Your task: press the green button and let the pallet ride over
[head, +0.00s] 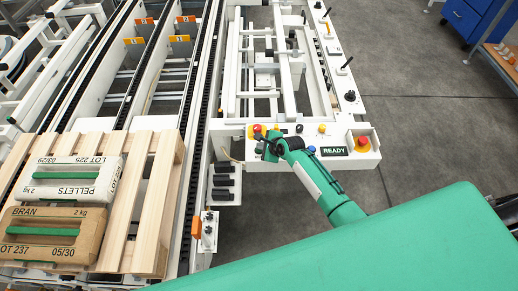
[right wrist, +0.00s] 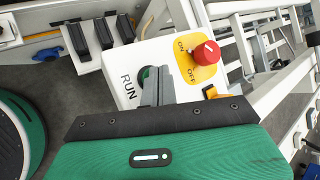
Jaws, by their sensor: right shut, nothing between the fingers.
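The green button (right wrist: 146,73) is beside the word RUN on a white panel in the right wrist view, mostly hidden behind my fingers. My right gripper (right wrist: 157,86) is shut and empty, its fingertips over the button; I cannot tell whether they touch it. In the head view my right gripper (head: 270,147) is at the left end of the white control panel (head: 283,160). A display (head: 335,151) on it reads READY. The wooden pallet (head: 152,215) is on the conveyor at the left, carrying a PELLETS package (head: 105,162) and a BRAN package (head: 88,217). My left gripper is out of view.
A red ON/OFF knob (right wrist: 206,53) on a yellow plate is close right of my fingers. A red emergency button (head: 361,143) is at the panel's right end. Black chain rails (head: 199,98) run away from the pallet. Grey floor is free at the right.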

